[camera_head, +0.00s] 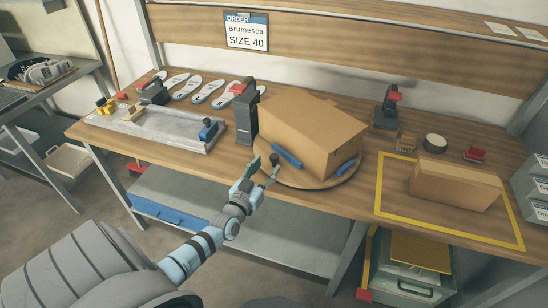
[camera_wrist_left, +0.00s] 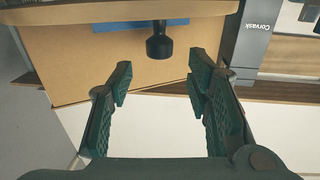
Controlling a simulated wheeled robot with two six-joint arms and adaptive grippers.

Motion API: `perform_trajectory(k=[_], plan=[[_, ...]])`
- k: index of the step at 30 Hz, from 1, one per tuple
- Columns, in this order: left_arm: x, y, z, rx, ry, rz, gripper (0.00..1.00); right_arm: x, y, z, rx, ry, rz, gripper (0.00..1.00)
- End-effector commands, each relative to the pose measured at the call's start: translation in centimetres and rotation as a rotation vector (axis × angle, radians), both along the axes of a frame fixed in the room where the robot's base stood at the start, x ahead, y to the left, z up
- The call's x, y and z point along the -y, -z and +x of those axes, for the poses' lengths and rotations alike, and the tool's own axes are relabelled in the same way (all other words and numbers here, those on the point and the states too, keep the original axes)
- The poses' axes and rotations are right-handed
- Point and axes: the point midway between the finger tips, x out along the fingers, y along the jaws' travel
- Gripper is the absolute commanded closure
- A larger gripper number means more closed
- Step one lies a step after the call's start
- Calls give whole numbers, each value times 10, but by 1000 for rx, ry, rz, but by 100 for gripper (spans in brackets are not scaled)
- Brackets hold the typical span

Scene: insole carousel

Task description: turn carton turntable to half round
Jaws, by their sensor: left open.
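A large brown carton (camera_head: 308,128) sits on a round wooden turntable (camera_head: 305,184) on the bench. A blue bar (camera_head: 287,157) and a second blue bar (camera_head: 345,168) are at the carton's lower front. A black knob (camera_head: 274,160) stands by the turntable's near left side; it also shows in the left wrist view (camera_wrist_left: 158,44). My left gripper (camera_head: 266,168) is open and empty at the turntable's near left edge. In the left wrist view its fingers (camera_wrist_left: 159,84) are spread on either side of the knob's line, with the knob beyond their tips. My right gripper is out of view.
A dark grey post (camera_head: 246,115) stands close left of the carton. A grey tray (camera_head: 155,130) and several insoles (camera_head: 205,92) lie further left. A smaller carton (camera_head: 455,185) rests inside a yellow-taped square (camera_head: 378,190) at the right.

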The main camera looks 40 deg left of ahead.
Motion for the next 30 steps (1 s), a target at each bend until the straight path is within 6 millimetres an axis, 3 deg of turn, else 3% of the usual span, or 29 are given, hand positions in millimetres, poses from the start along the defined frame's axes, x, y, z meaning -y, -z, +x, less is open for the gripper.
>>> perform_trajectory(k=[1, 7, 18, 27, 30], plan=[[-3, 6, 13, 4, -1, 1, 55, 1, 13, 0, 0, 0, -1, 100], [-11, 7, 52, 0, 0, 2, 55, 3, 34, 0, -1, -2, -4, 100], [-14, 2, 63, -3, 0, 1, 55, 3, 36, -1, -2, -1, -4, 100], [-14, 2, 63, -3, 0, 1, 100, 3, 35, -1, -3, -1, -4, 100], [-14, 2, 63, -3, 0, 0, 100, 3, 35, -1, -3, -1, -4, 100]])
